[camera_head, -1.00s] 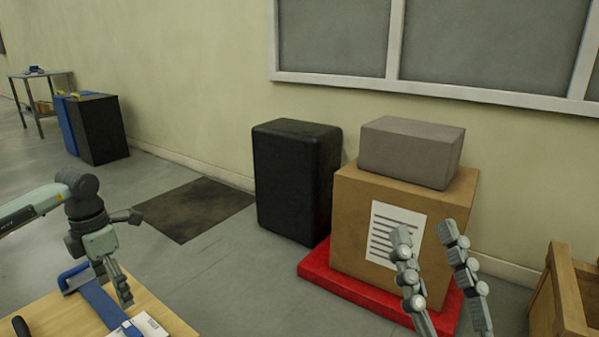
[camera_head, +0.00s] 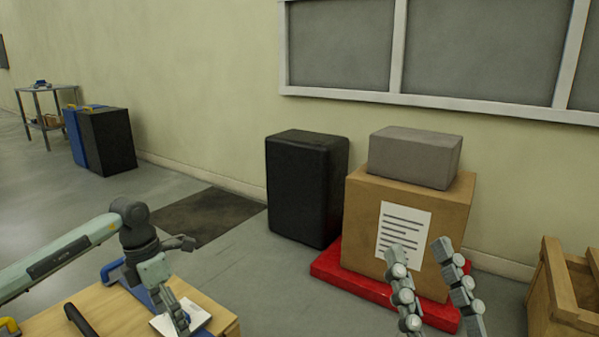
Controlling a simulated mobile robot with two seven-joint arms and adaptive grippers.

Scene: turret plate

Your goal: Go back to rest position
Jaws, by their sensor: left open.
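My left gripper (camera_head: 176,312) hangs at the lower left with its fingers pointing down, over the wooden tabletop (camera_head: 95,318). It is open, and I see nothing held in it. A blue tool or clamp and a white item (camera_head: 192,316) lie on the tabletop behind and beside it. My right gripper (camera_head: 418,252) points up at the lower right, in front of the cardboard box. Its two fingers stand apart with nothing between them, so it is open.
A cardboard box (camera_head: 440,215) with a grey block (camera_head: 415,157) on top stands on a red pallet (camera_head: 352,279). A black case (camera_head: 305,190) stands beside it. A wooden crate (camera_head: 555,300) is at the right edge. Floor around the dark mat (camera_head: 205,213) is clear.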

